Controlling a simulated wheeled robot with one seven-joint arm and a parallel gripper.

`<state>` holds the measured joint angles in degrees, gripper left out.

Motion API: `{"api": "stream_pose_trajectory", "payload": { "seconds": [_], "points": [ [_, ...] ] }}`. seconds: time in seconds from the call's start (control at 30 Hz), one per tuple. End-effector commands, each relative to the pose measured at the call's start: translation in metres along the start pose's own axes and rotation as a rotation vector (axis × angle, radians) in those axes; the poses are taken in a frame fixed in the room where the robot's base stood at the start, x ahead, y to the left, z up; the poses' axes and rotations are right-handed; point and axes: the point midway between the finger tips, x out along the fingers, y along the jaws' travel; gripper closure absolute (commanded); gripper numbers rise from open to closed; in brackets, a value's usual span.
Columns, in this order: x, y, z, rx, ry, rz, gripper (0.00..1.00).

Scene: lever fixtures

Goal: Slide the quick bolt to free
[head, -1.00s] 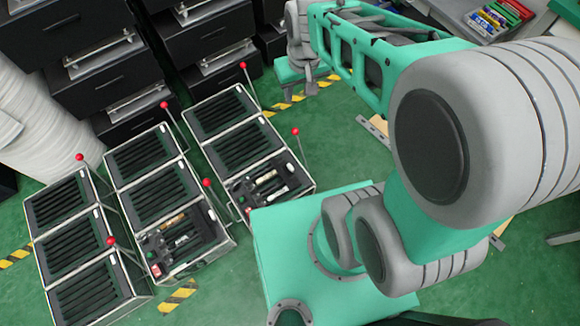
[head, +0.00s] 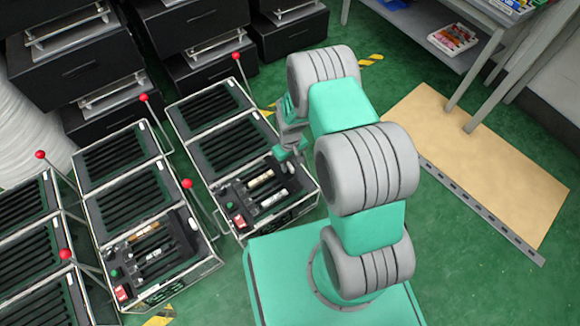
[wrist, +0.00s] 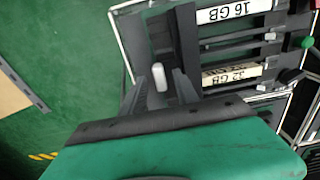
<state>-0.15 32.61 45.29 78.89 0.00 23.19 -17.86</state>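The nearest fixture (head: 262,205) stands left of my base in the head view, with a dark panel of labelled bars. My gripper (head: 290,152) is low over the right end of this panel and hides that part in the head view. In the wrist view, a small white peg (wrist: 158,78) shows between the fingers of my gripper (wrist: 161,88); it may be the quick bolt's knob, but I cannot tell for sure. The fingers look apart, one on each side of the peg, with gaps. Whether the peg lies at fingertip depth is unclear.
Bars marked 16 GB (wrist: 232,11) and 32 GB (wrist: 232,74) lie beside my gripper. A red-ball lever (head: 187,184) rises left of the fixture. A similar fixture (head: 150,255) stands further left. Green floor lies open right of my base, around a tan board (head: 480,165).

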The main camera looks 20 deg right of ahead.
Motion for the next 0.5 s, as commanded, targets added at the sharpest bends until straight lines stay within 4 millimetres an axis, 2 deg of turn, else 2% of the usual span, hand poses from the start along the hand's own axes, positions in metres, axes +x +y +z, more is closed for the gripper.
{"api": "stream_pose_trajectory", "payload": {
  "seconds": [0.07, 0.3, 0.5],
  "points": [
    [0.0061, 0.0, -0.0001, 0.0, 0.0, 0.0, 0.64],
    [0.0058, -0.0001, -0.0001, 0.0, 0.0, 0.0, 0.64],
    [0.0057, -0.0001, 0.0, 0.0, 0.0, 0.0, 0.8]
  ]
}}
